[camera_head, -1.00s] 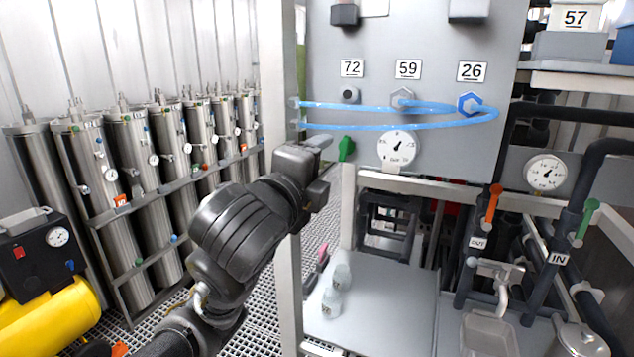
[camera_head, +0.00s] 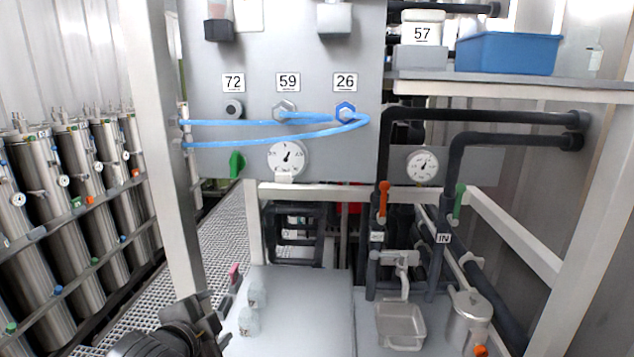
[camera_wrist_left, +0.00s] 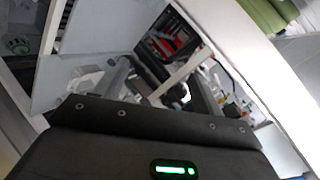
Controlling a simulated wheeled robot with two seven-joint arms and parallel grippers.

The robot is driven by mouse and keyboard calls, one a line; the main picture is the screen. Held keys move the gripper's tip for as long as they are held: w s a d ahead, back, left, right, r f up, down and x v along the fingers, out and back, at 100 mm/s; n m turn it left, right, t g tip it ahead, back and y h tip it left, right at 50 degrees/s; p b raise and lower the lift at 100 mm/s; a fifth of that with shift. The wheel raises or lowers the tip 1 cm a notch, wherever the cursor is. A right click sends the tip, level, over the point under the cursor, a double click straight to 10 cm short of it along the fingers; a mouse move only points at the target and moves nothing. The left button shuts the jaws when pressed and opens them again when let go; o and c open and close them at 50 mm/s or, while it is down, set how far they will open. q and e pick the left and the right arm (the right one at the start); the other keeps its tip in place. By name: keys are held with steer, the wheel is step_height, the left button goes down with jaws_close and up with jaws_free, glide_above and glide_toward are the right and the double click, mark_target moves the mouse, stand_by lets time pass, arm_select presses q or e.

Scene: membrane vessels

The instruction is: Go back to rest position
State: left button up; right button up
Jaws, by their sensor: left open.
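My left arm (camera_head: 165,338) comes in at the bottom left of the head view, low and folded close. Its gripper (camera_head: 208,322) is open and holds nothing that I can see. It is left of the grey bench top (camera_head: 300,310) and below the white post (camera_head: 165,150). In the left wrist view the dark gripper housing (camera_wrist_left: 150,145) with a green light fills the lower part, and its fingertips cannot be made out. My right gripper is not in view.
Two clear bottles (camera_head: 250,318) stand on the bench's left side, close to the left gripper. A panel (camera_head: 215,70) with blue hoses (camera_head: 260,135) is behind. Steel vessels (camera_head: 60,240) line the left. Pipes (camera_head: 455,200) and a small tray (camera_head: 402,335) are right.

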arm_select(q)
steer(key=s+a+f+n+g, duration=0.1)
steer(key=s+f+n+g, duration=0.15)
steer(key=s+f, duration=0.45)
steer(key=s+a+f+n+g, duration=0.1)
steer(key=s+f+n+g, duration=0.15)
steer(key=f, duration=0.75)
steer(key=s+a+f+n+g, duration=0.2)
steer(key=s+f+n, duration=0.1)
steer(key=s+f, duration=0.4)
steer(key=s+a+f+n+g, duration=0.1)
steer(key=s+f+n+g, duration=0.3)
steer(key=s, duration=0.6)
step_height(320, 180, down, 26)
steer(key=s+m+t, duration=0.1)
steer(key=s+a+f+g+y, duration=0.1)
steer(key=s+a+f, duration=0.2)
steer(key=s+f, duration=1.3)
steer(key=shift+s+f, duration=0.4)
steer(key=shift+s, duration=0.1)
